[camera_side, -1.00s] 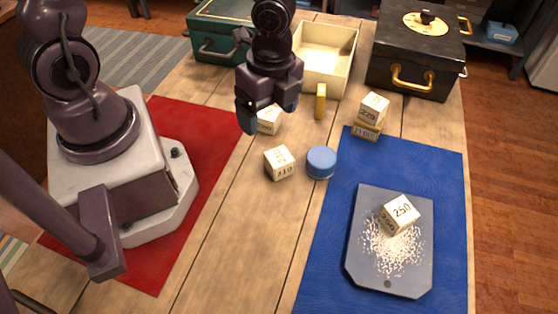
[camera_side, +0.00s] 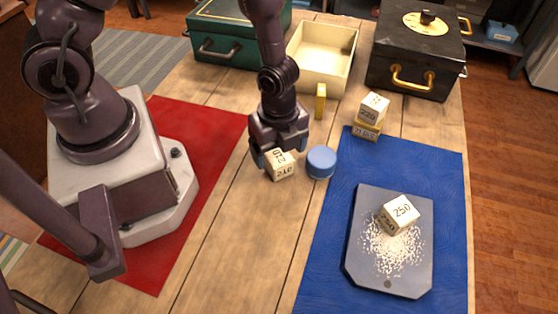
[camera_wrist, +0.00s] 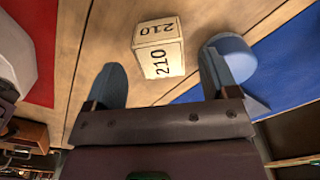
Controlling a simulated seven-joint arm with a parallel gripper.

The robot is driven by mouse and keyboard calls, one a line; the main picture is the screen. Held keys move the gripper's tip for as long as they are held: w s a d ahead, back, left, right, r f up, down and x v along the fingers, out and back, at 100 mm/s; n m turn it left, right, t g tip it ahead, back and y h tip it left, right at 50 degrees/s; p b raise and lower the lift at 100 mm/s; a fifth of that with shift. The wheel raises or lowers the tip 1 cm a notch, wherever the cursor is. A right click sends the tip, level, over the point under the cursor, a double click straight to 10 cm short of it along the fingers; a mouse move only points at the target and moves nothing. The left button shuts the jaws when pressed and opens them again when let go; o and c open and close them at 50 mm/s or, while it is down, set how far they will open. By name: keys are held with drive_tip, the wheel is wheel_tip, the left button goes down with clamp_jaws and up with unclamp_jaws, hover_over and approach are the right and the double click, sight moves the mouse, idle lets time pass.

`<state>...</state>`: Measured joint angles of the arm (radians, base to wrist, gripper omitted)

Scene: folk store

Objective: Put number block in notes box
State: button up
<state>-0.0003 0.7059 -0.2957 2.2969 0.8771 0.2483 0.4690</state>
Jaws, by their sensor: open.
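A cream number block (camera_side: 281,168) marked 210 sits on the bare wood left of the blue round lid. It also shows in the wrist view (camera_wrist: 158,48), just ahead of and between the two fingertips. My gripper (camera_side: 280,155) is low behind this block, open, with nothing clearly held. Whether the fingers touch the block I cannot tell. A second block (camera_side: 401,212) marked 250 rests on the grey board. A third block (camera_side: 374,106) marked 220 sits on a yellowish block (camera_side: 366,132). An open cream box (camera_side: 321,75) stands at the back; no label shows which box is for notes.
The blue round lid (camera_side: 321,161) lies close to the right of my gripper. A green case (camera_side: 226,50) and a black box (camera_side: 416,75) are closed. White grains (camera_side: 393,249) cover part of the grey board (camera_side: 413,275).

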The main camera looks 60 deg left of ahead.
drive_tip(key=shift+f, duration=1.45)
drive_tip(key=shift+c, duration=0.3)
drive_tip(key=c, duration=1)
drive_tip(key=shift+r, duration=0.15)
